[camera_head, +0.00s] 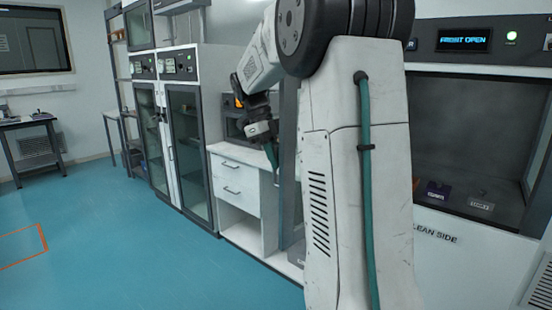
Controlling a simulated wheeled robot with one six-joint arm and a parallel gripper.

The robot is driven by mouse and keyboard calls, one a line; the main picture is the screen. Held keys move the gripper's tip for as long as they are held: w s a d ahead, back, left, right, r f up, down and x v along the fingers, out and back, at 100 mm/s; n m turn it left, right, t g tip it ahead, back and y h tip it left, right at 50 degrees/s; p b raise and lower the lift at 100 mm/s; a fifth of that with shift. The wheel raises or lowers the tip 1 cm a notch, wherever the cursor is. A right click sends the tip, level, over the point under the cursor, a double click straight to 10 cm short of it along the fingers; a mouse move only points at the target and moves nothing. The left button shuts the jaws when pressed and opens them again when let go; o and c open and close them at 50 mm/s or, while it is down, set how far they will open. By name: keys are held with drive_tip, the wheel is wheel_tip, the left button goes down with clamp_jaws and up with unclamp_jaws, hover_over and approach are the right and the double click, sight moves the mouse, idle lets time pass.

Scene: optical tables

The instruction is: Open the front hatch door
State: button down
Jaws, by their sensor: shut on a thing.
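The hatch chamber (462,135) at the right stands open at the front, above a white panel lettered "CLEAN SIDE". A lit display (464,40) above it ends in the word "OPEN". The exact grip is too small and dark to make out.
Two small labelled blocks, one dark (437,190) and one grey (481,201), sit on the chamber floor. A white drawer unit (236,185) and tall glass-fronted cabinets (188,150) stand behind my gripper. The blue floor (120,240) at the left is clear.

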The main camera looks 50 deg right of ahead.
drive_tip(key=c, duration=1.5)
unclamp_jaws()
drive_tip(key=shift+d, duration=0.1)
drive_tip(key=v, duration=0.7)
drive_tip(key=shift+w+r, duration=0.2)
drive_tip(key=shift+r, duration=0.15)
